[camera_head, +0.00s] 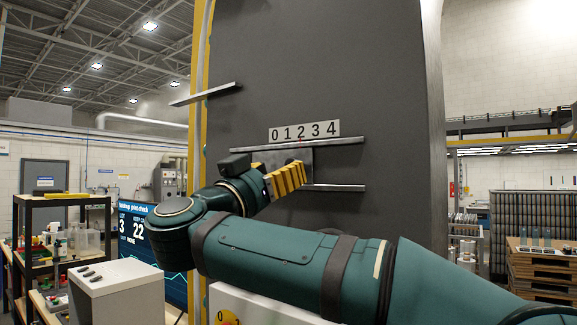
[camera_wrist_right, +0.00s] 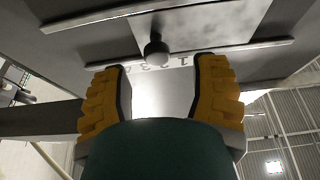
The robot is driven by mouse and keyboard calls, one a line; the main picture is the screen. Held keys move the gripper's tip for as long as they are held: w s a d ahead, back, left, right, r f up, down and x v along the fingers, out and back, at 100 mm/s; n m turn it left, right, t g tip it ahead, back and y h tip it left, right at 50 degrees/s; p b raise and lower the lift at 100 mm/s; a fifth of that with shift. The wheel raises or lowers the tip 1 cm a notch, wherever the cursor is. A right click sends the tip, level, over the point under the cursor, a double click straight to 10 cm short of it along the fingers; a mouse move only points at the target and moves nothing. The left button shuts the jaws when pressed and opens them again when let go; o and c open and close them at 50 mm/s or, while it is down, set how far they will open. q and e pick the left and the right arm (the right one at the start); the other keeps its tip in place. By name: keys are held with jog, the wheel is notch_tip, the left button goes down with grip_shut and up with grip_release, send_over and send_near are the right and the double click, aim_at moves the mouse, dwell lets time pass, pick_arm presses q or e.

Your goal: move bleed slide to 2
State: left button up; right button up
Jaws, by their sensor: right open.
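The bleed slide is a grey plate (camera_head: 306,158) between two rails on a dark upright panel. Its round knob (camera_wrist_right: 156,52) shows in the right wrist view. A white scale (camera_head: 304,131) numbered 0 to 4 sits above the upper rail. My left gripper is not in view.
The upper rail (camera_head: 340,142) and lower rail (camera_head: 340,187) stick out of the panel (camera_head: 330,60). Another ledge (camera_head: 205,94) juts out at the upper left. A screen (camera_head: 140,235), a black shelf (camera_head: 30,215) and a light box (camera_head: 115,293) stand at the left.

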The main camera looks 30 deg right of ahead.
jog(key=v, duration=0.7)
jog(key=shift+a, duration=0.3)
jog(key=shift+s+f, duration=0.1)
jog(key=shift+f, duration=0.05)
